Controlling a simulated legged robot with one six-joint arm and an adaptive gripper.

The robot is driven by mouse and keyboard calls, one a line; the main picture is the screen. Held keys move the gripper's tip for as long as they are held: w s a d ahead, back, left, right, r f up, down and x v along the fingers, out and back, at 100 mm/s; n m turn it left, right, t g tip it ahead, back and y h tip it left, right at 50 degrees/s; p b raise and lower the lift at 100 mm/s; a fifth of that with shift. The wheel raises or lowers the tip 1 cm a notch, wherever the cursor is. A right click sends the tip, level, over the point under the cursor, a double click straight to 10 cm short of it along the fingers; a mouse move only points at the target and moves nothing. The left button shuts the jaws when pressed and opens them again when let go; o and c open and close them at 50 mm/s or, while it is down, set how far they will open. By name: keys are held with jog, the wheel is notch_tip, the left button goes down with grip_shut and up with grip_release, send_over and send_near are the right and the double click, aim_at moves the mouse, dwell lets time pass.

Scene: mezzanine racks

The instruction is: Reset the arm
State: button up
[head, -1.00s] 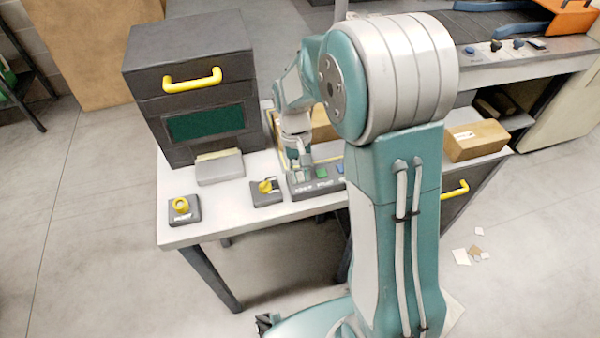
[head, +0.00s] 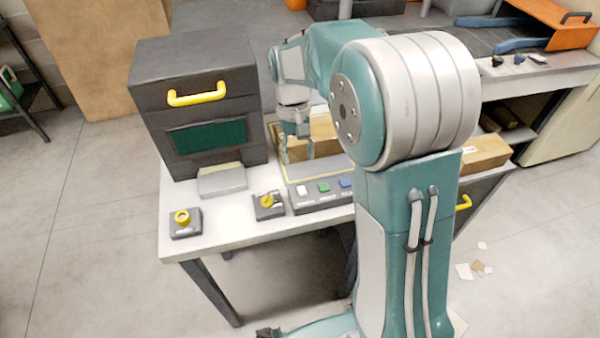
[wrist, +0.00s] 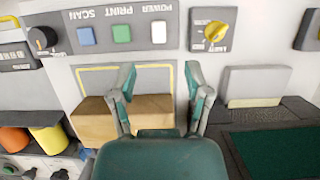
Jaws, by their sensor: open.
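My gripper (head: 298,154) hangs from my bent arm above the white bench, behind the button panel (head: 322,193). In the wrist view my gripper (wrist: 160,78) has its two fingers spread apart with nothing between them. The button panel (wrist: 104,30) is upside down there, with a white power button (wrist: 158,32), a green print button (wrist: 121,34) and a blue scan button (wrist: 86,37). A cardboard box (wrist: 150,108) shows partly behind the fingers. My arm hides part of the bench's right side in the head view.
A dark cabinet (head: 200,95) with a yellow handle stands at the bench's left. Yellow knob boxes (head: 185,222) and (head: 268,205) sit along the front edge. Another cardboard box (head: 484,153) lies right of my arm. The floor at left is clear.

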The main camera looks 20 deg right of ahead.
jog(key=shift+v, duration=1.4)
jog(key=s+d+r+t, duration=0.1)
jog(key=s+r+t, duration=0.2)
jog(key=s, duration=0.7)
jog(key=s+r+t, duration=0.4)
jog(key=s+t, duration=0.2)
jog(key=s, duration=0.4)
jog(key=shift+s+d, duration=0.25)
jog(key=shift+d, duration=0.1)
jog(key=shift+r, duration=0.15)
